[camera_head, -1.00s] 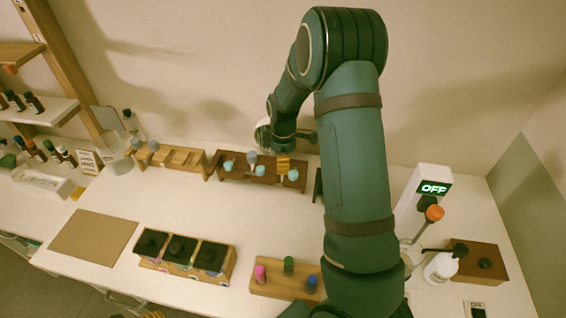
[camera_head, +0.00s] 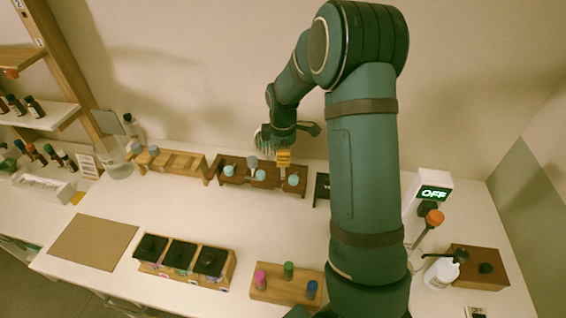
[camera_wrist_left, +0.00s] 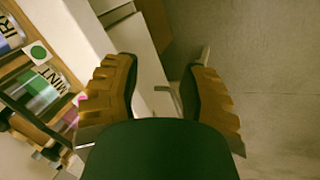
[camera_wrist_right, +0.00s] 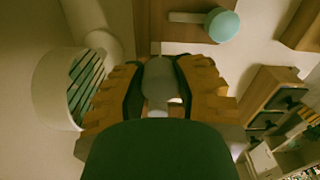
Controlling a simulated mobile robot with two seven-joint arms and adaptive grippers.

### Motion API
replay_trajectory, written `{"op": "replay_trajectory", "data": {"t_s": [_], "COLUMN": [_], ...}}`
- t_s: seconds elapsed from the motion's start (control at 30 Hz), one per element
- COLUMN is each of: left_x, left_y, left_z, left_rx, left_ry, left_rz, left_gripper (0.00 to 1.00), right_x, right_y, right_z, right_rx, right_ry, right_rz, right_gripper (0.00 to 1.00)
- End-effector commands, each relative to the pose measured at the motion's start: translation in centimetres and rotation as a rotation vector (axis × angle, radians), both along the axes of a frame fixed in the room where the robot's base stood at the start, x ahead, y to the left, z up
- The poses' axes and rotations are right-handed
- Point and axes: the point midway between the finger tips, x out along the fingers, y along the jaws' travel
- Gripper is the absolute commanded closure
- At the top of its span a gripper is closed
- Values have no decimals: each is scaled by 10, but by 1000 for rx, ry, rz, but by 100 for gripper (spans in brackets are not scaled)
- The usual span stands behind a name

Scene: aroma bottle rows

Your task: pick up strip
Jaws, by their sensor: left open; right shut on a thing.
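A dark brown rack (camera_head: 240,178) stands at the back of the table and holds teal-topped pieces (camera_head: 260,174) and a grey-topped one (camera_head: 252,162). My right gripper (camera_head: 283,157) is above the rack's right part. In the right wrist view my right gripper (camera_wrist_right: 157,88) is shut on a grey rounded piece (camera_wrist_right: 158,76); whether it is a strip I cannot tell. Close by there is a teal round top with a pale, flat stem (camera_wrist_right: 222,26). My left gripper (camera_wrist_left: 161,92) is open and empty in the left wrist view, over the floor beside the furniture edge.
A lighter wooden rack (camera_head: 180,162) is left of the brown one. Black-lidded boxes (camera_head: 180,254) and a block with coloured pegs (camera_head: 285,284) stand in front. A device reading OFF (camera_head: 430,188) and a white bottle (camera_head: 441,270) are at right. The table's middle is clear.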

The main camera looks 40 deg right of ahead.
Motion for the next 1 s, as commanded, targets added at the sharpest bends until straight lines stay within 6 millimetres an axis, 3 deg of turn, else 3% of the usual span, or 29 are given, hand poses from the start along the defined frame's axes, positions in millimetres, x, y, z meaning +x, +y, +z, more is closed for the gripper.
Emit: {"op": "replay_trajectory", "data": {"t_s": [0.6, 0.8, 1.0], "left_x": [0, 0, 0], "left_y": [0, 0, 0], "left_z": [5, 6, 6], "left_rx": [-1, -1, -1], "left_ry": [0, 0, 0], "left_rz": [0, -1, -1], "left_gripper": [58, 58, 58], "right_x": [0, 0, 0], "right_y": [0, 0, 0], "right_z": [113, 133, 139], "right_rx": [-1, -1, -1], "right_ry": [-4, -2, 1], "right_rz": [0, -1, -1], "right_gripper": [94, 94, 94]}}
